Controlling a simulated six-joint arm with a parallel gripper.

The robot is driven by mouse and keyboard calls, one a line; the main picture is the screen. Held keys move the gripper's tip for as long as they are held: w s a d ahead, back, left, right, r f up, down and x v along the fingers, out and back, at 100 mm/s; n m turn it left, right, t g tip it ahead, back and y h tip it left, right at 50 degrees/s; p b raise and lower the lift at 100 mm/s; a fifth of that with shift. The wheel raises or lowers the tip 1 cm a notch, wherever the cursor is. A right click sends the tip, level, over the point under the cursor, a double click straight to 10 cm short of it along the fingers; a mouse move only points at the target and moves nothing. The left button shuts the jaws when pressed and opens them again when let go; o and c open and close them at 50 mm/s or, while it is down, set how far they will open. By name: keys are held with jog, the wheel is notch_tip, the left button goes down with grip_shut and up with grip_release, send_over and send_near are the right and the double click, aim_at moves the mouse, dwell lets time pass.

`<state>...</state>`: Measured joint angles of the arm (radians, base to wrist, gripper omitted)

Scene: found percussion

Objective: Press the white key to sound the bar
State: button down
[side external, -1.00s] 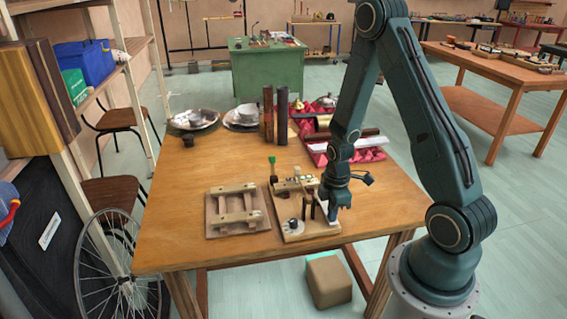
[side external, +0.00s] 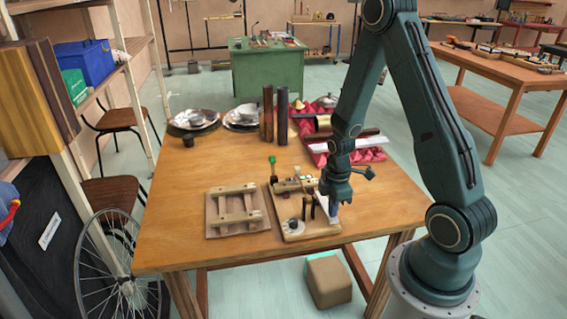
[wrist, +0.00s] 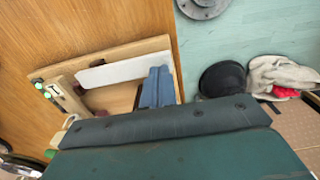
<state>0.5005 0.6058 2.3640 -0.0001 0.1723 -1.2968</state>
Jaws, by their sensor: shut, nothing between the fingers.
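The white key (wrist: 112,72) is a long pale bar on a wooden frame in the wrist view. In the side view the key (side external: 324,203) is a small pale strip on the wooden device (side external: 298,233), partly hidden by my gripper. My gripper (side external: 333,210) points down over the device's right side. In the wrist view its blue fingers (wrist: 157,88) are shut and empty, at the right end of the key. I cannot tell whether they touch it. No separate sounding bar can be made out clearly.
A wooden frame with crossbars (side external: 237,210) lies left of the device. A green-topped upright (side external: 272,168) stands at the device's back left. Dark tubes (side external: 282,115), metal bowls and a red tray (side external: 375,155) sit farther back. The left front of the table is clear.

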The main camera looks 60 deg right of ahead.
notch_tip(320, 180, up, 14)
jog(key=shift+f, duration=0.2)
dwell(0.7)
jog(key=shift+r, duration=0.1)
dwell(0.6)
jog(key=s+a+r+m+t, duration=0.2)
jog(key=s+a+r+m, duration=0.2)
jog(key=a+r, duration=0.3)
jog(key=s+a+r+m+t, duration=0.3)
jog(key=s+a+r+m, duration=0.2)
jog(key=a+r, duration=0.3)
jog(key=shift+s+r+t, duration=0.3)
jog(key=shift+s+r, duration=0.1)
jog(key=shift+r, duration=0.35)
dwell(1.0)
